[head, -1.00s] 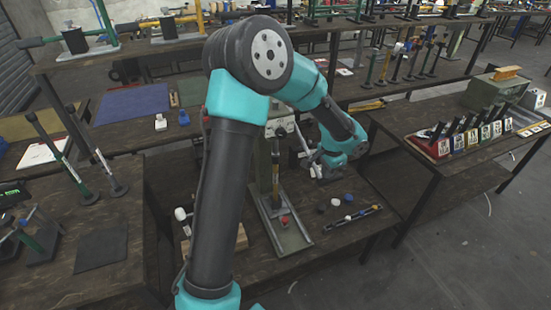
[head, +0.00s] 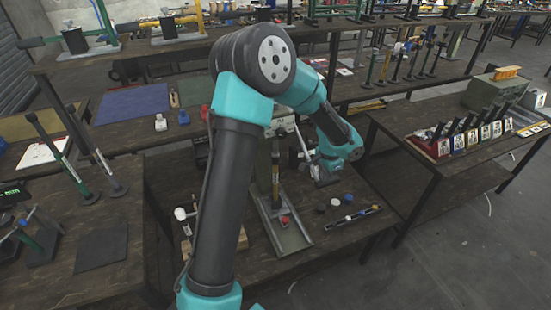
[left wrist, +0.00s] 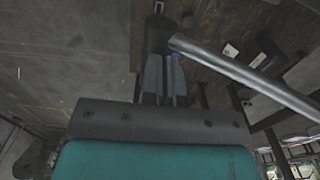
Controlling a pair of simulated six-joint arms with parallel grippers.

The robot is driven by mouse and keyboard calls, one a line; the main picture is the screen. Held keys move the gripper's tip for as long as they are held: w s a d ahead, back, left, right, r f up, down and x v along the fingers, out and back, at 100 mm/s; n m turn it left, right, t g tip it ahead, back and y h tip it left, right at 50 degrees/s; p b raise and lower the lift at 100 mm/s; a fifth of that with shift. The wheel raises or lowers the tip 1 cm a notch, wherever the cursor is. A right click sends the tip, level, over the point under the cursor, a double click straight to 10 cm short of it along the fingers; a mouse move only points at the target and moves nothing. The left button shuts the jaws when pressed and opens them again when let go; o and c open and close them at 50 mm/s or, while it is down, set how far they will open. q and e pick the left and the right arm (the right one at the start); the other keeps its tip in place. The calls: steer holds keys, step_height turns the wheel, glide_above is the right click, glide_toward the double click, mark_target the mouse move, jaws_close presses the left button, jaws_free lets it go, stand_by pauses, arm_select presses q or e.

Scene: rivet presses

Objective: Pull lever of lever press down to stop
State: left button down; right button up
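The lever press (head: 292,236) stands on the lower middle bench, with a pale base plate, an upright column and a red part low on it. Its thin silver lever (head: 303,142) runs from the press head down toward my left gripper (head: 322,172). In the left wrist view the silver lever rod (left wrist: 245,73) slants from the right to a dark grip (left wrist: 159,35). The fingers of my left gripper (left wrist: 166,65) sit close together right at this grip. The grip covers the fingertips, so I cannot tell whether they clamp it. My right gripper is not in view.
Small caps and a rod-like tool (head: 352,217) lie on the bench right of the press. A white-headed mallet (head: 181,214) and a wooden block (head: 242,238) lie left of it. A right-hand table (head: 440,178) carries several dark levers with cards and a grey box (head: 492,88).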

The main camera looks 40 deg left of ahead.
arm_select(q)
steer(key=shift+s+f, duration=0.1)
steer(key=shift+f, duration=0.15)
steer(key=shift+w+a+f, duration=0.15)
steer(key=shift+a+f, duration=0.2)
steer(key=shift+f, duration=0.35)
steer(key=shift+w+a+f, duration=0.15)
steer(key=shift+a+f, duration=0.15)
steer(key=shift+f, duration=0.35)
steer(key=shift+w+a+f, duration=0.1)
steer(key=shift+a+f, duration=0.1)
steer(key=shift+f, duration=0.1)
steer(key=shift+s+d+r, duration=0.2)
steer(key=shift+d+r, duration=0.25)
steer(key=shift+r, duration=0.45)
steer(key=shift+s+d+r, duration=0.15)
steer(key=shift+d+r, duration=0.25)
steer(key=shift+r, duration=0.45)
steer(key=shift+s+d+r, duration=0.2)
steer(key=shift+d+r, duration=0.25)
steer(key=shift+r, duration=0.6)
